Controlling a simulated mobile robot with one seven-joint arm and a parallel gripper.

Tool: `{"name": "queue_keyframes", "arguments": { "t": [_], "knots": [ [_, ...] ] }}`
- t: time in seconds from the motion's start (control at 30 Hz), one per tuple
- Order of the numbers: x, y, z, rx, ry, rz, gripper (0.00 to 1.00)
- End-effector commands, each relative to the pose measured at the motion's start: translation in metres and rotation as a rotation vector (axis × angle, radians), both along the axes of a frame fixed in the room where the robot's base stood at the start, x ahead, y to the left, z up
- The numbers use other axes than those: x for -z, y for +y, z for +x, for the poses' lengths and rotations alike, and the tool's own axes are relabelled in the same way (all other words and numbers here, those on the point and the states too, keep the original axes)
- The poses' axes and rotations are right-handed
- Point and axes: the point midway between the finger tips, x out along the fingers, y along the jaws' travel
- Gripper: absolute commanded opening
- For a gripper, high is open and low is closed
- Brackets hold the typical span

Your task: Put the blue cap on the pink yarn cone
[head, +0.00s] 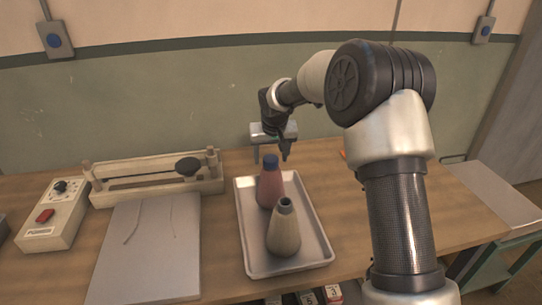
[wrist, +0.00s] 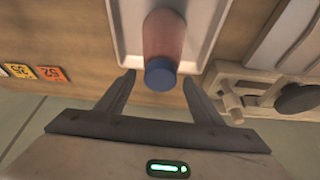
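The pink yarn cone (head: 269,188) stands upright in a pale metal tray (head: 246,242). The blue cap (head: 269,161) sits on top of the cone in the head view. In the wrist view the blue cap (wrist: 160,74) is at the end of the pink cone (wrist: 163,38). My gripper (head: 270,158) is above and behind the cone, its two fingers spread apart. In the wrist view my gripper (wrist: 160,82) is open and empty, with the cap between the fingertips in the picture. I see no finger touching the cap.
A grey-beige cone with an open dark top (head: 284,232) stands in front of the pink one in the tray. A wooden frame device (head: 150,178), a grey board (head: 150,250) and a control box with a red switch (head: 52,212) lie left. Bare table shows right of the tray.

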Motion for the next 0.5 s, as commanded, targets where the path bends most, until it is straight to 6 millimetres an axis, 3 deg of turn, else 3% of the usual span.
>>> {"name": "queue_keyframes", "arguments": {
  "t": [0.27,0.5],
  "knots": [
    [-0.009,-0.001,-0.003,0.0,-0.002,-0.001,0.61],
    [-0.054,-0.004,-0.02,0.001,-0.006,0.0,0.61]
  ]
}}
